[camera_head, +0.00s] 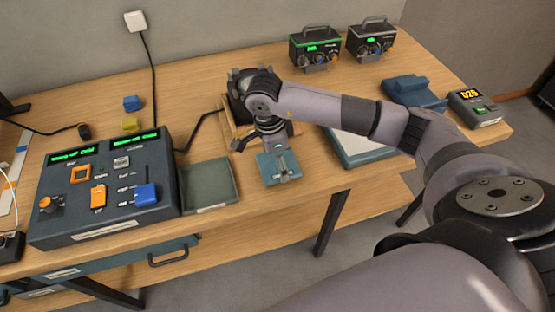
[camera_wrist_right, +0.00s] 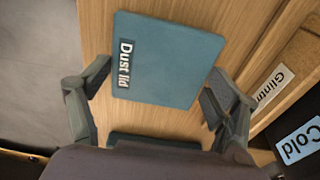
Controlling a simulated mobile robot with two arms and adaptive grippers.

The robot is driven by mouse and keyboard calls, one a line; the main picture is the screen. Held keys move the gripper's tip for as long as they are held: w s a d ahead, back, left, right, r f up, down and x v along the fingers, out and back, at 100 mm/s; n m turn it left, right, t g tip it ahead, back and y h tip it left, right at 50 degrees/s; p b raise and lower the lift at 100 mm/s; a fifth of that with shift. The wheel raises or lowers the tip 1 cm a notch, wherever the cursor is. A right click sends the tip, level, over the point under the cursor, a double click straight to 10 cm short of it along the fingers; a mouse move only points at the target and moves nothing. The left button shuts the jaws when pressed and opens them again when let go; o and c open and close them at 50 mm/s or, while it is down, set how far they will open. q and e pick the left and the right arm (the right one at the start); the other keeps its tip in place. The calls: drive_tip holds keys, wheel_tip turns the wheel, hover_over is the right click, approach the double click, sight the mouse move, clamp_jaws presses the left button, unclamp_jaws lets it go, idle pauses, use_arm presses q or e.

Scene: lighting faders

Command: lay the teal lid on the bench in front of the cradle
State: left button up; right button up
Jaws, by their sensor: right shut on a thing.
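The teal lid (camera_head: 268,172), a flat square plate, is at the front part of the bench (camera_head: 310,195). In the right wrist view the lid (camera_wrist_right: 170,65) carries a "Dust lid" label and lies between the two fingers. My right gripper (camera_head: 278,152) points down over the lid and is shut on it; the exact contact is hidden. I cannot tell whether the lid touches the bench. A wooden frame, likely the cradle (camera_head: 231,131), stands behind the gripper and is partly hidden by it. My left gripper is not in view.
A green-grey tray (camera_head: 208,186) is close to the left of the lid, beside the fader console (camera_head: 105,190). A pale-topped flat box (camera_head: 362,150) lies to the right. The bench's front edge is close below the lid. Two metering boxes (camera_head: 316,48) stand at the back.

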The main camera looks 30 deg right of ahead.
drive_tip(key=shift+f, duration=0.65)
drive_tip(key=shift+f, duration=0.1)
drive_tip(key=o, duration=1.2)
drive_tip(key=shift+c, duration=0.2)
